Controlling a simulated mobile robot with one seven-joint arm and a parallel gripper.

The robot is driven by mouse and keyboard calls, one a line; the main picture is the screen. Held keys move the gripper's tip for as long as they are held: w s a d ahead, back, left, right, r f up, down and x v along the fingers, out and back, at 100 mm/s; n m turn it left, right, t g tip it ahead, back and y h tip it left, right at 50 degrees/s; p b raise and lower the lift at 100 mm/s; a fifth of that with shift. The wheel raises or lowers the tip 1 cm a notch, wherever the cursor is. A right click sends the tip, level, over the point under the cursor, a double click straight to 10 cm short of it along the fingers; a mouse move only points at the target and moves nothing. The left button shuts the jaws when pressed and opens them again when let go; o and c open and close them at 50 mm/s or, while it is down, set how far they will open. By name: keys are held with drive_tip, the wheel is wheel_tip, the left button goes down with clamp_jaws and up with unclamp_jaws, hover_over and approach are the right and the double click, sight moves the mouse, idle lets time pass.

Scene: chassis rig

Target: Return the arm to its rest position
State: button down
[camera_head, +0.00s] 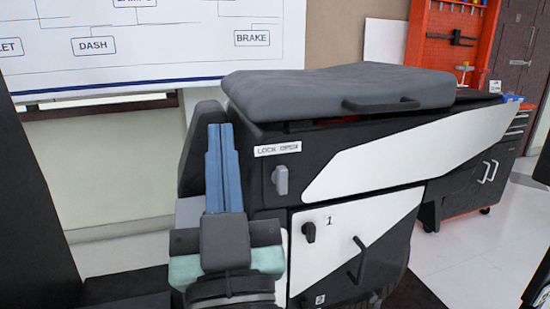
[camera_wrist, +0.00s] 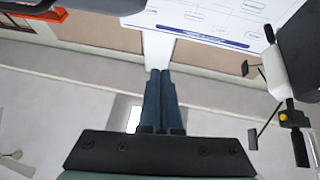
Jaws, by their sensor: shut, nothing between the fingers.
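My gripper (camera_head: 221,128) points up in the head view, its two blue fingers pressed together with nothing between them. It stands in front of the left end of the dark chassis rig (camera_head: 262,205), overlapping it in the picture; I cannot tell how close it is. In the wrist view the shut fingers (camera_wrist: 160,73) point toward the wall, with clear space around their tips. The rig has a grey seat (camera_head: 340,90) lying on top, a knob (camera_head: 280,180) below a "LOCK OPEN" label, and a white door marked 1 (camera_head: 342,228) that looks closed.
A whiteboard (camera_head: 150,60) hangs on the wall behind. A red tool board (camera_head: 450,45) and cabinet (camera_head: 488,175) stand at the right. In the wrist view, a dark part with a handlebar-like grip (camera_wrist: 293,120) is at the right, apart from the fingers. Pale floor (camera_wrist: 60,105) is open at the left.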

drive_tip(key=s+d+r+m+t+h+p, duration=0.1)
drive_tip(key=s+d+r+t+h, duration=0.15)
drive_tip(key=r, duration=0.65)
drive_tip(key=s+d+r+m+t+h+p, duration=0.1)
drive_tip(key=s+d+r+h+p, duration=0.2)
drive_tip(key=r, duration=0.5)
wheel_tip(320, 180, up, 37)
drive_tip(key=y+p, duration=0.1)
drive_tip(key=p, duration=3.5)
drive_tip(key=shift+s+a, duration=0.25)
drive_tip(key=shift+s, duration=0.05)
